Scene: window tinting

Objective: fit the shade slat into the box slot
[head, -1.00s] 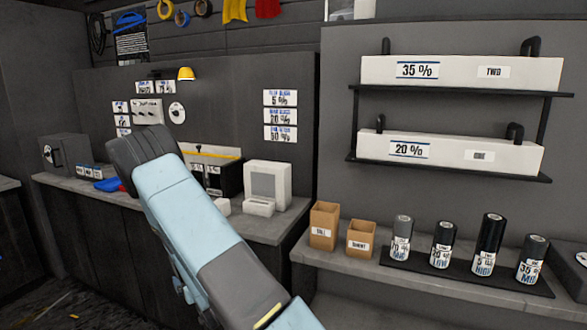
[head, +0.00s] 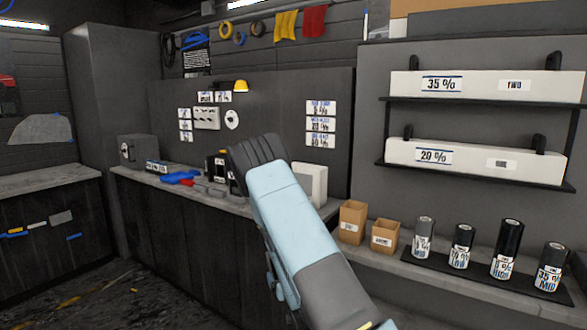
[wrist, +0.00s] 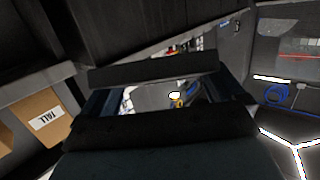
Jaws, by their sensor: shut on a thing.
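My gripper (wrist: 155,100) shows as dark bars across the middle of the wrist view. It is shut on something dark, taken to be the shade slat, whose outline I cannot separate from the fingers. In the head view the dark end of my arm (head: 255,158) is raised in front of the back bench, and the fingertips and anything held are hidden.
A white device (head: 312,183) stands partly behind my arm. On the right ledge are brown boxes (head: 352,222) and several labelled rolls (head: 507,248). Shelves above hold white boxes marked 35 % (head: 490,86) and 20 % (head: 475,154). Open floor (head: 95,295) shows at lower left.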

